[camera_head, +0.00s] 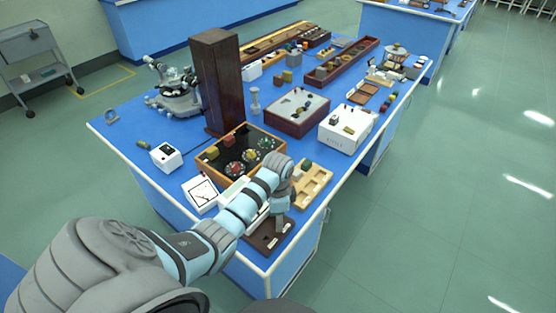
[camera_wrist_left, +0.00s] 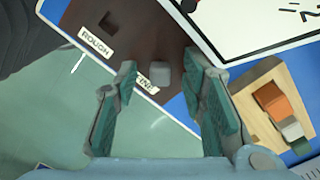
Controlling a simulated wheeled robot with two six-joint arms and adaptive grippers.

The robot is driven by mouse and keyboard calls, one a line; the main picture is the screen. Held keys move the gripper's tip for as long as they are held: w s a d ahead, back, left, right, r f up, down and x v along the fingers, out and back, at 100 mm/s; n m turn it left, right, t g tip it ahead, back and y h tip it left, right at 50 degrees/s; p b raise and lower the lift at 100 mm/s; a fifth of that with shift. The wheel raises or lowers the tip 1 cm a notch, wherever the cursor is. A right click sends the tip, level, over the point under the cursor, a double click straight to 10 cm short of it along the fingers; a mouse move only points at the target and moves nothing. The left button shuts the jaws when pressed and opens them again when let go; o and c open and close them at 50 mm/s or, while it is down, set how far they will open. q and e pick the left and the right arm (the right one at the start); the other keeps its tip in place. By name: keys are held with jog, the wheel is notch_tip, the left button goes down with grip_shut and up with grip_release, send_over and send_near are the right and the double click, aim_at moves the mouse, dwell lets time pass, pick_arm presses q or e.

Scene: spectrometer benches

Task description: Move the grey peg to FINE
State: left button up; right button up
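The brown board (camera_head: 259,243) lies at the near corner of the blue bench, under my left gripper. In the left wrist view the brown board (camera_wrist_left: 150,35) carries the labels ROUGH (camera_wrist_left: 95,41) and FINE (camera_wrist_left: 147,85); a finger partly covers FINE. A dark empty hole (camera_wrist_left: 107,21) is beside ROUGH. The grey peg (camera_wrist_left: 160,74) stands on the board right beside FINE; its base is not clear. My left gripper (camera_wrist_left: 160,70) is open, its fingers apart on either side of the peg in view, with gaps to it. My right gripper is not in view.
A wooden tray (camera_head: 322,176) with blocks is just right of the board. A white meter (camera_head: 201,192) and an orange-framed box (camera_head: 225,168) with dials lie to its left and behind. The bench's near edge is close to the board.

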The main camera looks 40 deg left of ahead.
pick_arm(q)
notch_tip(320, 180, up, 8)
jog(key=shift+f, duration=0.25)
dwell(0.5)
